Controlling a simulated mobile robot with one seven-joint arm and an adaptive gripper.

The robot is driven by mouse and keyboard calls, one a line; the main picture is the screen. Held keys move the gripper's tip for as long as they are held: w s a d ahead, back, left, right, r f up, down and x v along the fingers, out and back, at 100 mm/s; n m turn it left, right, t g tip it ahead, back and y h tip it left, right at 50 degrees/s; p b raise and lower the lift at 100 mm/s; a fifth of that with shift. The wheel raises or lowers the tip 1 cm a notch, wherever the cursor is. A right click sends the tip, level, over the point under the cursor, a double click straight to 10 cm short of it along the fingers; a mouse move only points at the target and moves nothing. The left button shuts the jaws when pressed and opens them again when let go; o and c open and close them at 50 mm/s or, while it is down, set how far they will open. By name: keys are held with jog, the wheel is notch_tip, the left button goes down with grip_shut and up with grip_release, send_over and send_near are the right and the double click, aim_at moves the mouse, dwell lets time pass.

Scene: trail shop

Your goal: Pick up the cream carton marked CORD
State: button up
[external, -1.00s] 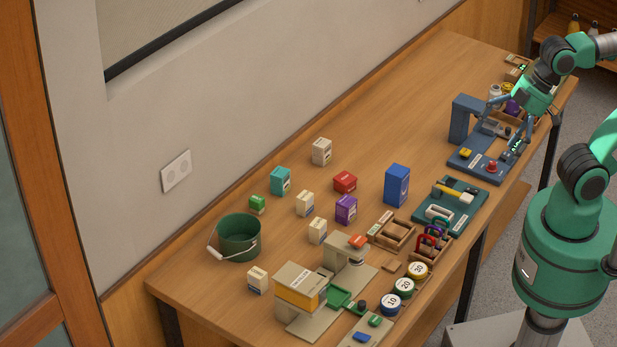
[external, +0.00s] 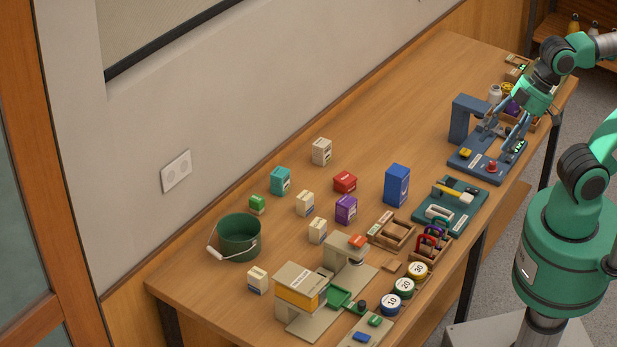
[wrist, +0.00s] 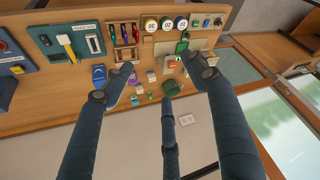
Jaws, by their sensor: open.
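Several small cream cartons stand on the wooden table in the external view. One cream carton (external: 322,151) is at the back near the wall, another (external: 305,203) is mid-table, a third cream carton (external: 317,230) is in front of that, and another (external: 257,279) is near the left end. Their labels are too small to read, so I cannot tell which is marked CORD. My gripper (external: 504,134) is open and empty over the blue press at the table's right end, far from the cartons. Its spread fingers (wrist: 158,78) also show in the wrist view, with the cartons small beyond them.
Teal (external: 280,181), red (external: 345,182), purple (external: 346,209) and green (external: 257,204) boxes stand among the cartons. A tall blue box (external: 397,185), green bucket (external: 239,238), beige machine (external: 300,288) and blue press (external: 470,118) stand around them. The back middle of the table is clear.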

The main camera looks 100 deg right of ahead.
jog(key=shift+w+r, duration=0.1)
jog(key=w+r+m+g+p, duration=0.1)
jog(key=w+r+m, duration=0.2)
jog(key=w, duration=0.5)
jog(key=w+r+m+p, duration=0.1)
jog(key=w+r+m, duration=0.25)
jog(key=w, duration=0.45)
jog(key=w+d+f+m+g+p, duration=0.1)
jog(key=w+m, duration=0.2)
jog(key=w, duration=0.6)
jog(key=w+d+f+m+g+p, duration=0.15)
jog(key=w+m, duration=0.25)
jog(key=w, duration=0.5)
jog(key=w+d+f+m+p, duration=0.1)
jog(key=w+f+m, duration=0.2)
jog(key=w+f, duration=0.4)
jog(key=w+f+m+p, duration=0.1)
jog(key=w+f+m, duration=0.3)
jog(key=w, duration=0.5)
jog(key=w+d+f+m+g+p, duration=0.1)
jog(key=w+f+m, duration=0.2)
jog(key=f, duration=0.6)
jog(key=w+d+f+m+g+p, duration=0.1)
jog(key=w+f+m, duration=0.2)
jog(key=w+f, duration=0.5)
notch_tip(320, 180, down, 2)
jog(key=shift+w+f+m, duration=0.15)
jog(key=shift+w+m, duration=0.1)
jog(key=shift+m, duration=0.1)
